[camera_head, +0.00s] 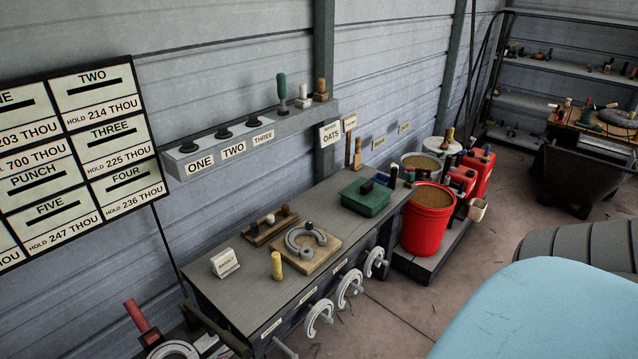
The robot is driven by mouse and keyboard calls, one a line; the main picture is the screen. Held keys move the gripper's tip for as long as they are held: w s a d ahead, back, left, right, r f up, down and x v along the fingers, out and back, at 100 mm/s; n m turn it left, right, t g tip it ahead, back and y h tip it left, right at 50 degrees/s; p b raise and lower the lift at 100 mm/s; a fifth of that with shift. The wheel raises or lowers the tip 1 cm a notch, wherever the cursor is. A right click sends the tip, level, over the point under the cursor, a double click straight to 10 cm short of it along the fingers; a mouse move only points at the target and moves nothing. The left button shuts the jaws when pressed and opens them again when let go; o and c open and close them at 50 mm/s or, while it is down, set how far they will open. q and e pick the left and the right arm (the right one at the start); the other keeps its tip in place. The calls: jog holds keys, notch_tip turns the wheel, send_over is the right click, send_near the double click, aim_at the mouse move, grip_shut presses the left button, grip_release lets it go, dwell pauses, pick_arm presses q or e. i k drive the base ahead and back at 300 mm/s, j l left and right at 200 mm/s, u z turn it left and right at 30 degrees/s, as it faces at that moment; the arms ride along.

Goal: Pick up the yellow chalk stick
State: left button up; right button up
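The yellow chalk stick (277,266) stands upright on the grey workbench (232,300), near its front edge. It is just left of a wooden board (302,263) that bears a grey horseshoe (296,240). A small white sign (224,263) stands behind and left of the chalk. Nothing touches the chalk as far as I can see. Neither of my grippers shows in the head view.
A wooden rack (257,238) with small knobs and a green caddy (366,203) stand farther back on the bench. A light blue rounded surface (550,315) fills the lower right.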

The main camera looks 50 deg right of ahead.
aim_at(275, 257)
jog(key=z, duration=1.2)
jog(key=k+u, duration=0.1)
jog(key=u, duration=1.6)
jog(key=z, duration=1.7)
jog(key=i+l, duration=0.25)
jog(key=l, duration=0.15)
jog(key=i+l, duration=0.2)
jog(key=l, duration=0.2)
jog(key=i+l, duration=0.25)
jog(key=l, duration=0.15)
jog(key=i+l+u, duration=0.1)
jog(key=i+l, duration=0.15)
jog(key=l, duration=0.15)
